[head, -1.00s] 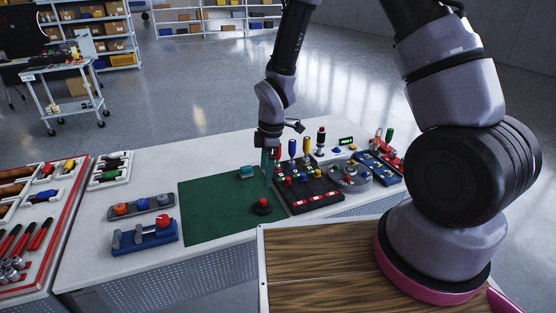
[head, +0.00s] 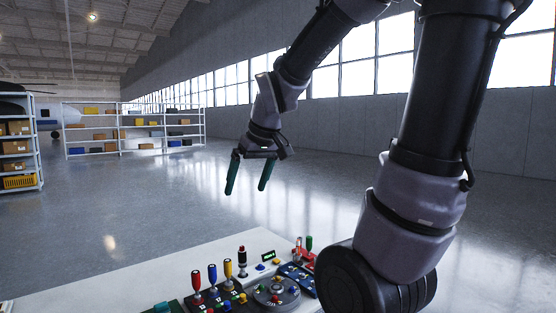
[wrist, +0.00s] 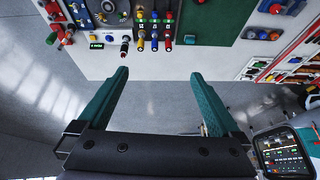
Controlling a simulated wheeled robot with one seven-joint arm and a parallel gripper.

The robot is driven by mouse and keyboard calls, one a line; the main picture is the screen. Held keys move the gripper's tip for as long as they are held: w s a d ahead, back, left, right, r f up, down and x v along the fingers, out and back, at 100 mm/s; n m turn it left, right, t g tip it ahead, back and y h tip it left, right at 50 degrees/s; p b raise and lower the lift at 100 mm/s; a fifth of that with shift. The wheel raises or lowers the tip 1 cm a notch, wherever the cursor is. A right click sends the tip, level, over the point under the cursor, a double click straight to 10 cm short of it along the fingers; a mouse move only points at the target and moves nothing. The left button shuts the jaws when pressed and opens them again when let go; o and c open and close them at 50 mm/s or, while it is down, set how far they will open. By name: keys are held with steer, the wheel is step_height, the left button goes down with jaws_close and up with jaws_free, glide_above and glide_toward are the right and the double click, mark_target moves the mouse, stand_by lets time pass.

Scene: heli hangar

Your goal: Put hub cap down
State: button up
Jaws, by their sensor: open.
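My gripper (head: 246,192) is open and empty, raised high above the far side of the white workbench in the head view. Its two green fingers stand wide apart in the wrist view (wrist: 160,95), with only floor between them. No hub cap is clearly identifiable now. A red-topped piece (wrist: 201,2) shows at the top edge of the wrist view, on the green mat (wrist: 218,25). A small teal block (wrist: 196,39) lies on the mat's near edge. A round grey fixture (head: 276,292) with coloured knobs stands on the bench.
The white bench (head: 110,280) also holds red, blue and yellow upright handles (head: 212,274) and a black-and-red upright piece (head: 242,262). Shelves (head: 135,130) stand far back. Open floor lies beyond the bench.

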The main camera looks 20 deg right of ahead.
steer(key=s+d+r+m+t, duration=0.2)
steer(key=s+d+r+m, duration=0.2)
steer(key=s, duration=0.5)
steer(key=shift+r+m, duration=1.3)
steer(key=shift+r, duration=0.1)
steer(key=shift+w+d, duration=0.1)
